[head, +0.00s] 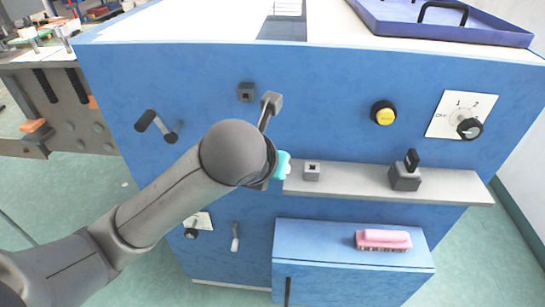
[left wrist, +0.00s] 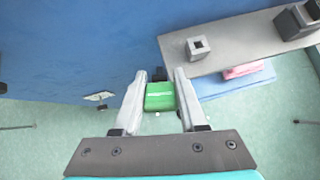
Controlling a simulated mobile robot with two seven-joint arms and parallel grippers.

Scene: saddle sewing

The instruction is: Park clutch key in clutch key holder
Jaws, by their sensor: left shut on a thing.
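In the left wrist view my left gripper (left wrist: 160,75) is shut on a green block with a dark far end, which I take to be the clutch key (left wrist: 160,96). In the head view my own arm hides the key and the fingers; only a teal part of the wrist shows, at the left end of the shelf. A small grey holder with an empty square hole (head: 312,171) stands on the shelf, just right of my wrist; it also shows in the left wrist view (left wrist: 198,47), ahead and right of the key. My right gripper is not in view.
The grey shelf (head: 345,181) juts from the blue cabinet. A dark holder (head: 404,179) with a black piece in it stands further right. A grey lever (head: 270,106) sticks out above my wrist. A pink brush (head: 384,239) lies on the lower blue box.

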